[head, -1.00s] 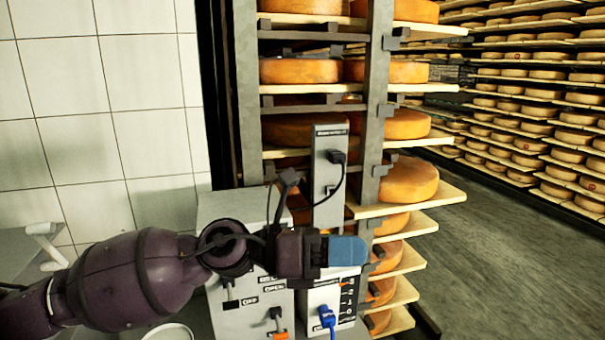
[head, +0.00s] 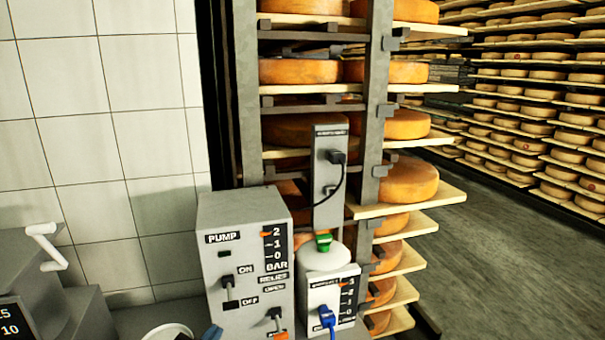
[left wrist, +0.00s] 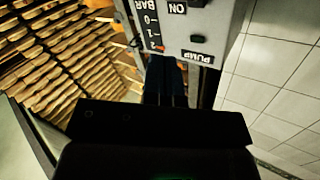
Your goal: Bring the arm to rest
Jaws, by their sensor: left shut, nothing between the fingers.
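My left gripper (head: 212,333) shows only as a small blue fingertip at the bottom edge of the head view, in front of the grey pump box (head: 215,270). In the left wrist view my left gripper (left wrist: 166,82) has its dark blue fingers together with nothing between them. The pump box (left wrist: 220,35) shows upside down beyond the fingertips there. I cannot tell whether the fingers touch it. The rest of the left arm is out of the head view. My right gripper is in neither view.
A white unit (head: 323,275) with a green piece on top and a blue plug stands right of the pump box. Behind are a grey post (head: 328,205) with a black cable and shelves of cheese wheels (head: 408,181). A white tiled wall (head: 145,95) is at left; open floor (head: 510,250) lies right.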

